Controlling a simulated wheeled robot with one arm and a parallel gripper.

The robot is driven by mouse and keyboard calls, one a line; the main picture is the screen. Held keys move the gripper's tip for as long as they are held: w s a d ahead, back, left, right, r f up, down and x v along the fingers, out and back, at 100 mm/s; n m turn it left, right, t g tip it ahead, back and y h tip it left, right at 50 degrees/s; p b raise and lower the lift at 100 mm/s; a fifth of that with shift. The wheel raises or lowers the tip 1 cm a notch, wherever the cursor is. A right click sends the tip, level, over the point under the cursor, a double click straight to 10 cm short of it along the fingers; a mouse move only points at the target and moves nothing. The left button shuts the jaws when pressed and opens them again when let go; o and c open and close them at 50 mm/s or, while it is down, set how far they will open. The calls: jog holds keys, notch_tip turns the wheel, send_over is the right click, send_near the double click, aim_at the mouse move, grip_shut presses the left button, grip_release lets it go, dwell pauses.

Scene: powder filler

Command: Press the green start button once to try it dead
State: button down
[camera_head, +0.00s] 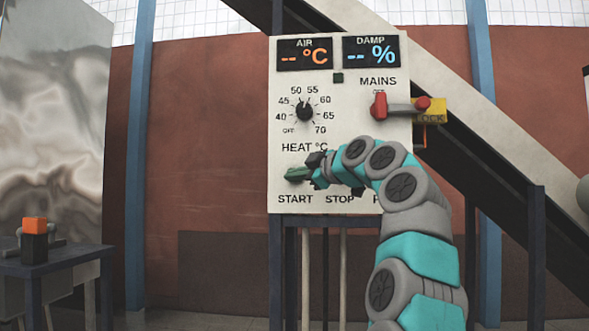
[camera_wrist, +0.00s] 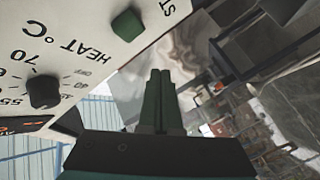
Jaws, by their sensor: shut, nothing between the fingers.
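The green start button (camera_head: 297,174) sits above the START label at the lower left of the pale control panel (camera_head: 342,88). It also shows in the wrist view as a green block (camera_wrist: 128,24) on the panel face. My gripper (camera_head: 314,162) is just right of and slightly above the button in the head view, and my arm covers the stop button. In the wrist view my dark fingers (camera_wrist: 160,74) are together, empty, and their tips appear apart from the button. The air display (camera_head: 304,54) and damp display (camera_head: 371,52) show dashes.
A black heat dial (camera_head: 304,111) is above the button. A red mains handle (camera_head: 379,105) and yellow lock tag (camera_head: 430,111) are at the right. A dark table (camera_head: 60,262) with an orange-and-black block (camera_head: 34,241) stands at the far left.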

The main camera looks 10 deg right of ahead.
jog(key=shift+w+d+p, duration=0.3)
jog(key=shift+w+p, duration=0.35)
jog(key=shift+w, duration=0.2)
jog(key=shift+w+d+p, duration=0.3)
jog(key=shift+w+p, duration=0.35)
jog(key=shift+w, duration=0.2)
jog(key=shift+w+d+p, duration=0.3)
jog(key=shift+w+p, duration=0.35)
jog(key=shift+w, duration=0.2)
jog(key=shift+w, duration=0.15)
jog(key=shift+w+d+p, duration=0.15)
jog(key=shift+w+p, duration=0.1)
jog(key=shift+p, duration=0.1)
